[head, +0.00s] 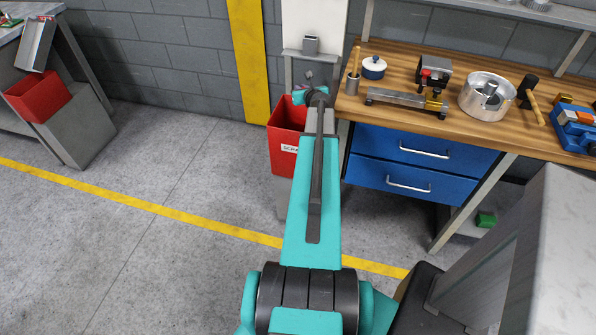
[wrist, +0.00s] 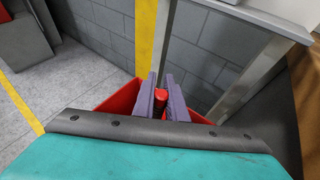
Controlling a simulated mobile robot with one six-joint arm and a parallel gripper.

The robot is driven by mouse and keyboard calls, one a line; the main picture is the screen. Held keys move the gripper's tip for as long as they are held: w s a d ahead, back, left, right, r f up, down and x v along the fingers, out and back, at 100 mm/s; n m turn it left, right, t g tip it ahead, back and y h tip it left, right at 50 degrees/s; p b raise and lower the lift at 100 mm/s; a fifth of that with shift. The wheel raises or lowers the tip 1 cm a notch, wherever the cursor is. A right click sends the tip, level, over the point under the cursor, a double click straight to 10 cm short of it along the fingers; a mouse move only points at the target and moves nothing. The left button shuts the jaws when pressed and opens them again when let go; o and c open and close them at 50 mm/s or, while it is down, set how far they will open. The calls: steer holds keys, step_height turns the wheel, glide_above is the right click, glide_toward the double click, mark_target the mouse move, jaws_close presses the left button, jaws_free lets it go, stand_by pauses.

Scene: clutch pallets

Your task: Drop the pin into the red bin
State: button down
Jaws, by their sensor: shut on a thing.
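My gripper (wrist: 162,96) shows in the wrist view as two purple-grey fingers shut on a small red cylinder, the pin (wrist: 160,103). The red bin (head: 284,150), with a partly hidden white label starting "SCRA", stands against the wall left of the workbench in the head view. It also shows in the wrist view (wrist: 116,105), spread behind and on both sides of the fingers. The pin and fingers appear over the bin's opening; their height above it is hard to judge. In the head view my arm hides the bin's right part, and the pin cannot be made out.
A wooden workbench (head: 412,70) with blue drawers stands right of the bin, carrying a metal pot (head: 487,96) and tools. A grey post and shelf (head: 303,51) rise behind my wrist. Another red bin (head: 38,97) is at far left. The floor between is clear.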

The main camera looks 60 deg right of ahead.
steer(key=shift+f+b, duration=0.75)
steer(key=shift+f, duration=0.2)
steer(key=c, duration=1.7)
jaws_free()
steer(key=shift+r, duration=0.2)
step_height(320, 180, up, 6)
steer(key=p, duration=0.7)
steer(key=w+a+r+n+t+y, duration=0.1)
steer(key=w+a+n+y, duration=0.1)
steer(key=w+a, duration=0.3)
steer(key=w+a+n+t+y, duration=0.1)
steer(key=w+a+n+y, duration=0.2)
steer(key=a, duration=0.8)
steer(key=w+a+r+n+t+y+b, duration=0.1)
steer(key=w+a+n+y, duration=0.1)
steer(key=w+a, duration=0.5)
steer(key=shift+w+a+r+y, duration=0.15)
steer(key=shift+a+y, duration=0.05)
steer(key=shift+a, duration=0.25)
steer(key=shift+w+a+r+y, duration=0.1)
steer(key=shift+a+r+y, duration=0.1)
steer(key=shift+a, duration=0.25)
